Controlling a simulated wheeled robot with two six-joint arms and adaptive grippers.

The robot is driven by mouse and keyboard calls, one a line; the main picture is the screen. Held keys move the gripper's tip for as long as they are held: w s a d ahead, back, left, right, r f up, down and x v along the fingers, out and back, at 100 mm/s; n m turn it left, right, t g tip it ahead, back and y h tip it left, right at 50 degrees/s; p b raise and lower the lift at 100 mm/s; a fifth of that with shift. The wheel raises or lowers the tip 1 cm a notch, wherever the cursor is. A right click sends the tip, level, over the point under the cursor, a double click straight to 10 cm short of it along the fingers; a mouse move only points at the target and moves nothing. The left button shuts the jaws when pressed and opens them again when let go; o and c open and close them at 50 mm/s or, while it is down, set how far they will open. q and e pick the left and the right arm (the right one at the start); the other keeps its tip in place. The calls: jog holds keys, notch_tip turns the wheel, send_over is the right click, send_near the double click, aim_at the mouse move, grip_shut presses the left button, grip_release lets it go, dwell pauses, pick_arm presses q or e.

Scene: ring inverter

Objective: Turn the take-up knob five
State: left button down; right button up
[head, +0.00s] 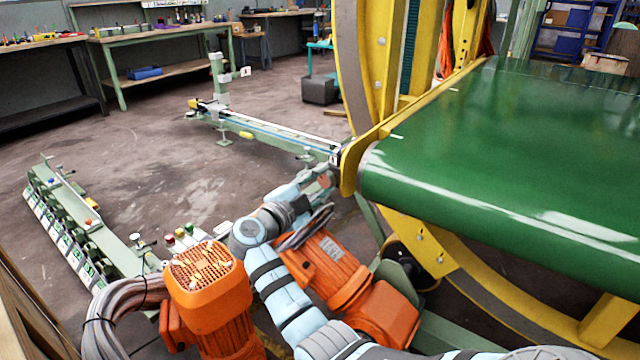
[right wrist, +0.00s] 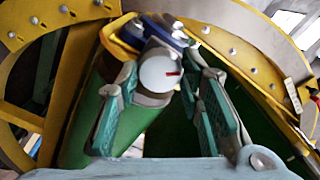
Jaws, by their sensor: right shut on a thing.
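The take-up knob (right wrist: 157,74) shows in the right wrist view as a round pale grey face with a short red mark pointing to the right. My right gripper (right wrist: 160,88) has its teal-padded fingers on either side of the knob and is shut on it. In the head view my right gripper (head: 326,176) is at the near end of the green belt, beside the yellow frame; the knob cannot be made out there. My left gripper is not in view.
The green belt (head: 500,150) and yellow ring frame (head: 348,60) stand close on the right. Orange motors (head: 208,285) sit below my right arm. Open floor lies between.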

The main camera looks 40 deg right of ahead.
jog(key=o, duration=1.2)
jog(key=v, duration=0.7)
jog(key=shift+a, duration=0.3)
